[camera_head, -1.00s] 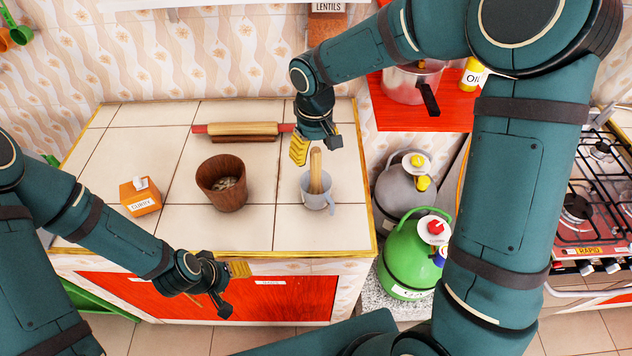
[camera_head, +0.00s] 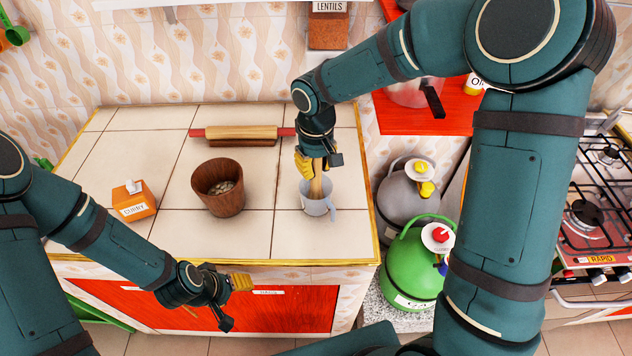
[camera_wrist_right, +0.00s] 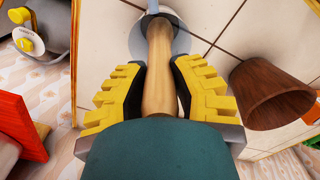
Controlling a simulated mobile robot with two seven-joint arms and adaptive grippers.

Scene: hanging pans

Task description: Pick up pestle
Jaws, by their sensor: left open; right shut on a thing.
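The wooden pestle (camera_head: 316,187) stands in a light grey mug (camera_head: 316,206) on the tiled counter. My right gripper (camera_head: 317,165) is above the mug and shut on the pestle's upper part. In the right wrist view the pestle (camera_wrist_right: 158,75) runs between the yellow finger pads of the gripper (camera_wrist_right: 160,92), and its lower end goes into the mug (camera_wrist_right: 182,38). My left gripper (camera_head: 235,300) is open and empty in front of the counter's front edge.
A brown wooden pot (camera_head: 219,200) stands left of the mug, with a curry box (camera_head: 133,200) further left. A rolling pin (camera_head: 242,133) lies behind. Grey (camera_head: 400,205) and green (camera_head: 412,270) gas cylinders stand right of the counter.

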